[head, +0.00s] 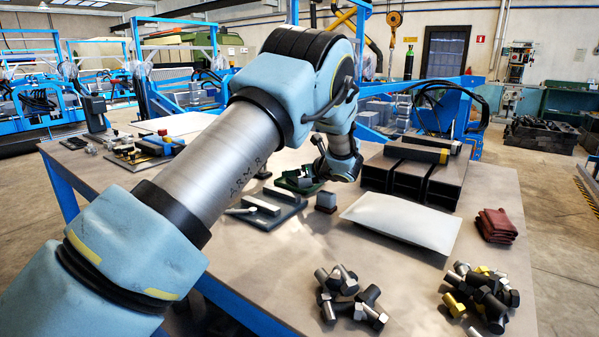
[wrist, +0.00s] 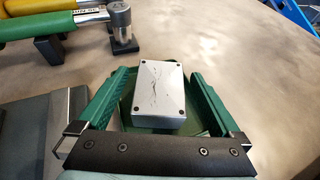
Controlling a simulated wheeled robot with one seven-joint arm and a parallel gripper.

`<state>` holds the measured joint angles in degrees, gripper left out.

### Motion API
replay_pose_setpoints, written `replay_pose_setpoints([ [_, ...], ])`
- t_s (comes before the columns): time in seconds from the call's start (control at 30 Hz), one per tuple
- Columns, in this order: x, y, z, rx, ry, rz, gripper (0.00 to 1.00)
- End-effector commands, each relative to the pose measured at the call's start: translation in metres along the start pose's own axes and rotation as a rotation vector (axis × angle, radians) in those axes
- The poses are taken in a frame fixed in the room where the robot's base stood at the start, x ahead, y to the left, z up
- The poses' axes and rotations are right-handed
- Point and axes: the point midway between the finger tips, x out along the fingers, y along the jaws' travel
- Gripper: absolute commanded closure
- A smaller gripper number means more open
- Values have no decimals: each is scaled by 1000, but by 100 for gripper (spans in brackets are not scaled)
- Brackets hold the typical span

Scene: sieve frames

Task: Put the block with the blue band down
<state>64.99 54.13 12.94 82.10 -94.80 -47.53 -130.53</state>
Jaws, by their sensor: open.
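My gripper (wrist: 155,72) has its two green fingers apart, one on each side of a pale grey metal block (wrist: 160,92). The block has dark dots near its corners and scratches on top. A gap shows between the block and the right finger; contact on the left is hard to tell. A green surface (wrist: 190,126) shows under and around the block. No blue band shows on the block's visible faces; its lower sides are hidden. In the head view my gripper (head: 298,182) is low over the table, partly behind my arm.
A dark grey plate (head: 258,222) with a pale bar lies close by, with a small dark block (head: 326,201) to its right. A white sheet (head: 400,222), black tubes (head: 412,178), a red cloth (head: 496,225) and bolt piles (head: 350,296) occupy the right side.

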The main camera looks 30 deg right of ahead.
Motion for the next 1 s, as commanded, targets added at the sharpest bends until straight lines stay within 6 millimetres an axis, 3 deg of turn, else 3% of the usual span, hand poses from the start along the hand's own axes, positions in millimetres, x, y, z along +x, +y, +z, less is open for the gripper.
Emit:
replay_pose_setpoints([
  [0.3,-68,-2,-4,-1,1,-6,0],
  [0.5,-100,-1,-3,-2,1,-4,0],
  [0.7,-113,0,-1,0,0,-2,0],
  [1.0,-114,0,-1,0,0,-2,0],
])
